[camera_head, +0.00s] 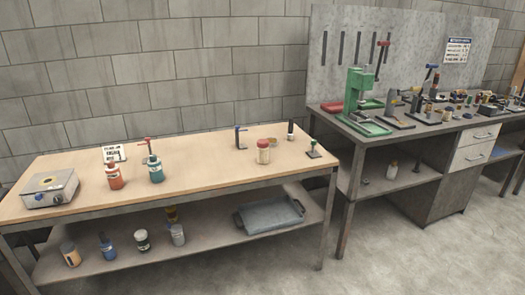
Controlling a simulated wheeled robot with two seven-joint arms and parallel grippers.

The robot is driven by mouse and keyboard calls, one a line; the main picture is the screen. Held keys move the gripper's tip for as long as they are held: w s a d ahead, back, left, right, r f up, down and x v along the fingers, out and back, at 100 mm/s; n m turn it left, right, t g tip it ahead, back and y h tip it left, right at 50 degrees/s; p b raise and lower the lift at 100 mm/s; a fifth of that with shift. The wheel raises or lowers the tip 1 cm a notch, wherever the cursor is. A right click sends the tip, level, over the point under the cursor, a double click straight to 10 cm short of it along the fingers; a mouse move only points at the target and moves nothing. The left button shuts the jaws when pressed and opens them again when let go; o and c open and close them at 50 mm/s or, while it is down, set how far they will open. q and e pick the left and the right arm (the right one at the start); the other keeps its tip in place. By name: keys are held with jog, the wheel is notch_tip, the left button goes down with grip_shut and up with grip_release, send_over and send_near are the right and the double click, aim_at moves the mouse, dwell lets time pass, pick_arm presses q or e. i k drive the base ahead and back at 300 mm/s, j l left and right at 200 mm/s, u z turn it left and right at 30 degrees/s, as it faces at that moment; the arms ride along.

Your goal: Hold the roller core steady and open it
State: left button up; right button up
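I cannot tell which object is the roller core. On the right half of the wooden workbench (205,178) stands a pale jar with a reddish lid (263,152), upright. A small dark upright cylinder (290,131), a small yellowish round piece (272,142), a blue-topped upright tool (240,138) and a small green-based stand (313,150) are near it. Neither of my grippers is in view, and nothing is being held.
A red bottle (115,176), a teal bottle (155,169), a sign (115,153) and a metal box (50,189) stand at left. A grey tray (270,214) and several containers sit on the lower shelf. A green press (360,95) stands on the right bench. The wooden bench's middle is clear.

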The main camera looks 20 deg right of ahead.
aim_at(264, 154)
jog(key=i+l, duration=0.85)
jog(key=l, duration=0.15)
jog(key=i+l, duration=0.85)
jog(key=l, duration=0.15)
